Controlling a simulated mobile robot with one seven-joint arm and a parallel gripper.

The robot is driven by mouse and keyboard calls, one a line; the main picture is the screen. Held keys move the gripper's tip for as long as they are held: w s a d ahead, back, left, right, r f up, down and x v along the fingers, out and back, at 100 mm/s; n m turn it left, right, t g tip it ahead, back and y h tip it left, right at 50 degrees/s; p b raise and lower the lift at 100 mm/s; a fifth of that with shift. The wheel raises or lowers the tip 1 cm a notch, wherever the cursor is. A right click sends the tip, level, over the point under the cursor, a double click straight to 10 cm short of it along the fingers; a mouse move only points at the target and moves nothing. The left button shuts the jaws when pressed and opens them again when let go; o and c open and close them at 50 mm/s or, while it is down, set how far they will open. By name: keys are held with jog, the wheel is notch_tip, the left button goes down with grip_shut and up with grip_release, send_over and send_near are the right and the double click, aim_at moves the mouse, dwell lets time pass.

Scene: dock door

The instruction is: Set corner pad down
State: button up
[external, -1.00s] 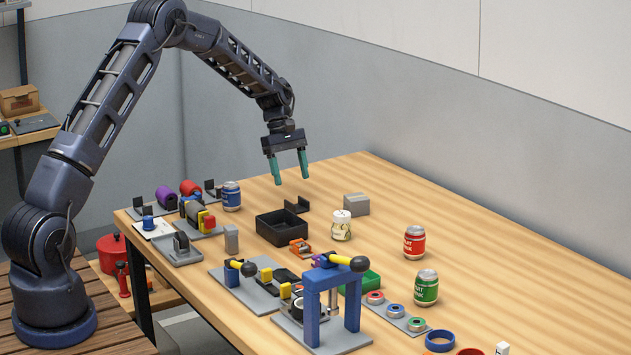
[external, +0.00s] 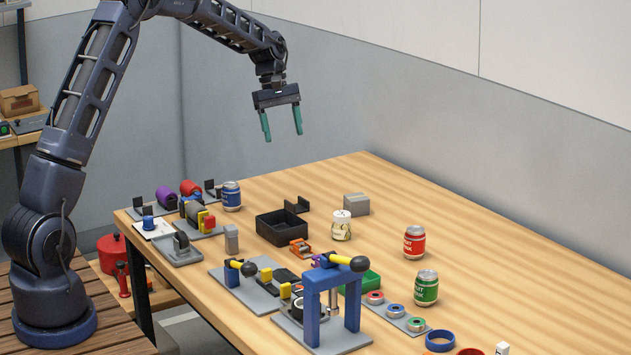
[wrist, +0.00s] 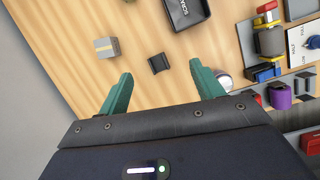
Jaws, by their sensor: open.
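A small black angled piece, which looks like the corner pad (external: 297,205), rests on the wooden table just behind the black tray (external: 270,238). In the wrist view the corner pad (wrist: 158,63) lies alone on bare wood, with a gap between it and the tray (wrist: 187,14). My gripper (external: 283,136) is high above the far end of the table, with its two green fingers spread and nothing between them. In the wrist view the open fingers (wrist: 160,73) point towards the table, and the pad appears between their tips without being touched.
A grey box (external: 356,204) and a pale can (external: 341,226) stand right of the pad. A blue can (external: 231,196) and several fixtures are on the left. A blue press frame (external: 333,300) stands nearer the front. The table's far right is clear.

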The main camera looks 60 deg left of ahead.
jog(key=s+d+r+m+t+y, duration=0.1)
jog(key=s+d+r+m, duration=0.2)
jog(key=s+d+r, duration=0.4)
jog(key=s+d+r+m, duration=0.2)
jog(key=s+d+r, duration=0.15)
jog(key=s, duration=0.45)
jog(key=s+d+r+m+t+y, duration=0.1)
jog(key=s+d+r+m, duration=0.2)
jog(key=s+d+r, duration=0.4)
jog(key=s+d+f+m+t, duration=0.1)
jog(key=s+f+m, duration=0.1)
jog(key=s, duration=1.1)
jog(key=s+d+f+m+t+y, duration=0.1)
jog(key=s+m, duration=0.4)
jog(key=s, duration=0.8)
jog(key=shift+d+f+m+y, duration=0.3)
jog(key=shift+d+f, duration=0.05)
jog(key=shift+d, duration=0.4)
